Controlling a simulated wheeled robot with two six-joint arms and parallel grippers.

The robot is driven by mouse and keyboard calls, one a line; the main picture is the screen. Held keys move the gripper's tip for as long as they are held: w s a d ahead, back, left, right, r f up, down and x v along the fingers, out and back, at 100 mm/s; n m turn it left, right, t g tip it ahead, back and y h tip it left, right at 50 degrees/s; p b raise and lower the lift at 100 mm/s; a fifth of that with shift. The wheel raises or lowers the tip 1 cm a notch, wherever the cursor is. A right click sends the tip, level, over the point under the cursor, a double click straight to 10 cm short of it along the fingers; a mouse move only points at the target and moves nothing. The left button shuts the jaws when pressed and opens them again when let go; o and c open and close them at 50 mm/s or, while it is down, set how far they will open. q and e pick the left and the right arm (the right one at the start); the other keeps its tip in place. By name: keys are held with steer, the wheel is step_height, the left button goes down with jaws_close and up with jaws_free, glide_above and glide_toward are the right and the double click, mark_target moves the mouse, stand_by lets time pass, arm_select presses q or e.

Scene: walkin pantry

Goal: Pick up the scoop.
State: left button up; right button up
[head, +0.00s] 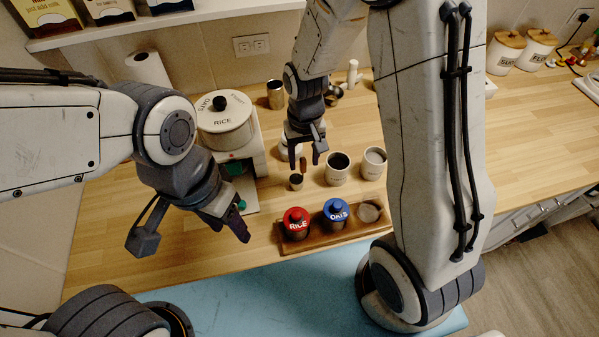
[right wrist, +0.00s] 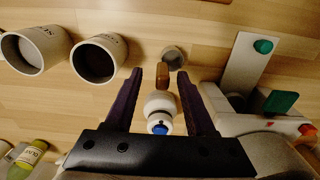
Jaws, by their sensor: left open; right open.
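The scoop is a small metal cup (head: 296,182) with a brown handle (head: 303,164), resting on the wooden counter. In the right wrist view its cup (right wrist: 173,56) lies beyond the fingertips, and its handle (right wrist: 162,76) lies between the two fingers in the picture. My right gripper (head: 306,162) is open above the scoop, with fingers pointing down; it also shows in the right wrist view (right wrist: 160,74). I cannot tell the exact height gap. My left gripper (head: 240,220) is open and empty, to the left of the scoop.
A wooden tray (head: 322,244) holds a red-lidded RICE jar (head: 296,222) and a blue-lidded OATS jar (head: 336,213). Two open canisters (head: 338,170) (head: 374,163) stand right of the scoop. A white, blue-tipped object (right wrist: 160,108) is near my right gripper.

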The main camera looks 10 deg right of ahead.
mark_target(303, 167)
step_height(303, 167, down, 3)
steer(key=shift+s+a+f, duration=0.1)
jaws_close()
stand_by(0.3)
